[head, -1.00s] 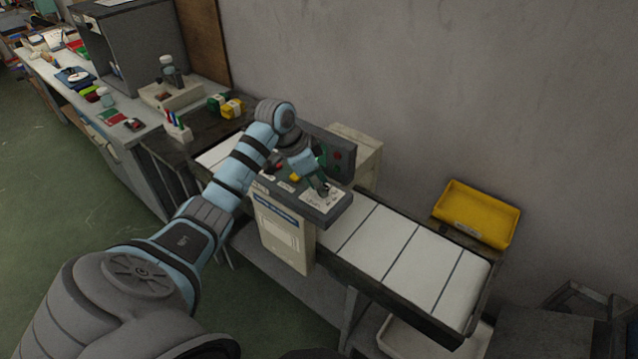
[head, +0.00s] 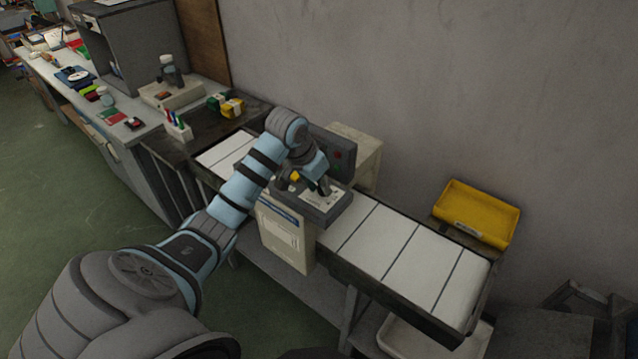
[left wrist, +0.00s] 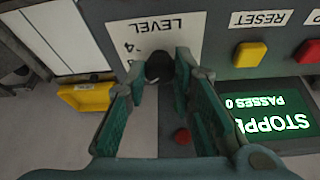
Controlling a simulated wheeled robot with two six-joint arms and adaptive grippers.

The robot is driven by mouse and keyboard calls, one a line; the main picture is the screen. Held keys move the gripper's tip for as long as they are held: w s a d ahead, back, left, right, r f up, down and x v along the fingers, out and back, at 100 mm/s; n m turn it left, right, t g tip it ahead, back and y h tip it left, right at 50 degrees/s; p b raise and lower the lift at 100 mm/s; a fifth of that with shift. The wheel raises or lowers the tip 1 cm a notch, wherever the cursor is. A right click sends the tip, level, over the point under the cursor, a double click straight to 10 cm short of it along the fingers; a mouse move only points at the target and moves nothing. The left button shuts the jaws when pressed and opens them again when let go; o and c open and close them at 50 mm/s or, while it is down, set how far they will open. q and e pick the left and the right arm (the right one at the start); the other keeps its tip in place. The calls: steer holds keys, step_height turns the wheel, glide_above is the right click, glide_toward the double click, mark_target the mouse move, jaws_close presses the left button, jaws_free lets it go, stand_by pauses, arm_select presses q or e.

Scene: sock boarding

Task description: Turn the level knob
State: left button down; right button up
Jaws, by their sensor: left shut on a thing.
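The dark level knob (left wrist: 159,66) sits on the grey control panel beside a white label reading LEVEL (left wrist: 172,30), upside down in the left wrist view. A figure 4 shows on the label near the knob. My left gripper (left wrist: 160,74), with green fingers, is shut on the knob, one finger on each side. In the head view my left gripper (head: 323,188) reaches down onto the panel (head: 333,211), hiding most of the knob. My right gripper is in neither view.
A yellow button (left wrist: 249,54) by a RESET label, a red button (left wrist: 308,51) and a lit screen (left wrist: 275,122) reading STOPPED, PASSES 0 are close by. A white slatted conveyor (head: 400,250) runs past the panel. A yellow bin (head: 477,213) stands beyond it.

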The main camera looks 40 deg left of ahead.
arm_select(q)
steer(key=n, duration=0.2)
steer(key=n+y, duration=0.2)
steer(key=n, duration=0.1)
steer(key=shift+w+d+n, duration=0.1)
steer(key=shift+d+n, duration=0.2)
steer(key=n+y, duration=0.1)
steer(key=n, duration=0.1)
steer(key=n+g, duration=0.1)
steer(key=n, duration=0.1)
steer(key=shift+w+d+n+y, duration=0.1)
steer(key=shift+n+y, duration=0.2)
steer(key=shift+y, duration=0.1)
steer(key=c, duration=1.3)
jaws_free()
steer(key=shift+c, duration=0.2)
steer(key=shift+w+f+g, duration=0.1)
steer(key=shift+g, duration=0.2)
